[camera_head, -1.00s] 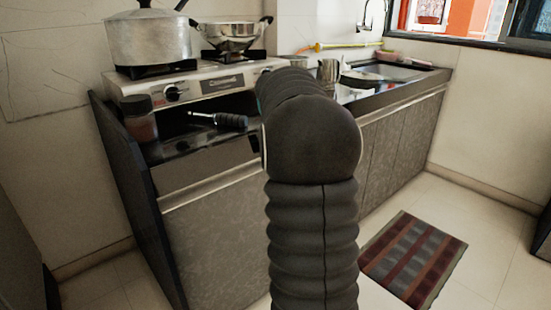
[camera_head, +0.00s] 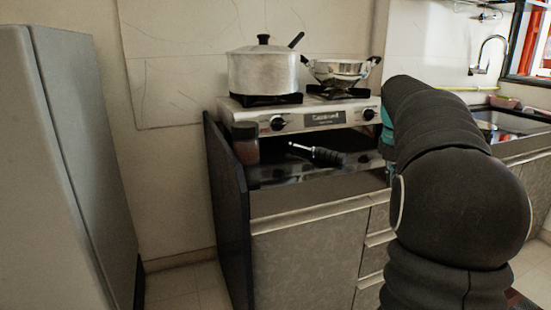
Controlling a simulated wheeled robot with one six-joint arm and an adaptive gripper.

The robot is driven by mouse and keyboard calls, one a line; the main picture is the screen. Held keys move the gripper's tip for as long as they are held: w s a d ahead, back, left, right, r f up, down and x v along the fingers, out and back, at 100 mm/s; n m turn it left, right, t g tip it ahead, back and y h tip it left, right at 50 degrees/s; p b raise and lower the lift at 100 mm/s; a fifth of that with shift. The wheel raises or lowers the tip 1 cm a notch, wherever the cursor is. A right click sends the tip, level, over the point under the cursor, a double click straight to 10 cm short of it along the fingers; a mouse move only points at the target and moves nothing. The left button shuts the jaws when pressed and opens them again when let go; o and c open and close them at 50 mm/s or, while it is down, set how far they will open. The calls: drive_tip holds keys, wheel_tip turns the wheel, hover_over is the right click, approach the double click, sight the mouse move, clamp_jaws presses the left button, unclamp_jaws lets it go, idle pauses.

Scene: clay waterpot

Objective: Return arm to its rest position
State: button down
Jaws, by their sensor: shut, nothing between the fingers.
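My arm (camera_head: 460,205), in a ribbed black sleeve, fills the right side of the head view. It bends at a large rounded joint and reaches away toward the right end of the stove. A little teal shows at its far end, by the stove's edge. My gripper is not visible; the arm hides whatever lies beyond that end. No clay pot is in view.
A gas stove (camera_head: 320,120) on the counter carries a lidded pot (camera_head: 264,72) and a steel pan (camera_head: 340,72). A jar (camera_head: 246,145) and a black-handled tool (camera_head: 318,153) sit below it. A grey cabinet (camera_head: 60,170) stands left. A sink (camera_head: 505,125) is right.

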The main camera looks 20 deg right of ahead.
drive_tip(key=s+a+f+m, duration=0.2)
drive_tip(key=a+f+m, duration=0.25)
drive_tip(key=m, duration=0.65)
drive_tip(key=s+a+f+m, duration=0.3)
drive_tip(key=a+m, duration=0.3)
drive_tip(key=m, duration=0.4)
drive_tip(key=s+a+f+m+t+y, duration=0.1)
drive_tip(key=s+a+f+t, duration=0.1)
drive_tip(key=s+a, duration=0.6)
drive_tip(key=s+a+f+m+t+y, duration=0.1)
drive_tip(key=s+a+f+m+t, duration=0.1)
drive_tip(key=s+a, duration=0.6)
drive_tip(key=shift+s+a, duration=0.4)
drive_tip(key=shift+a, duration=2.25)
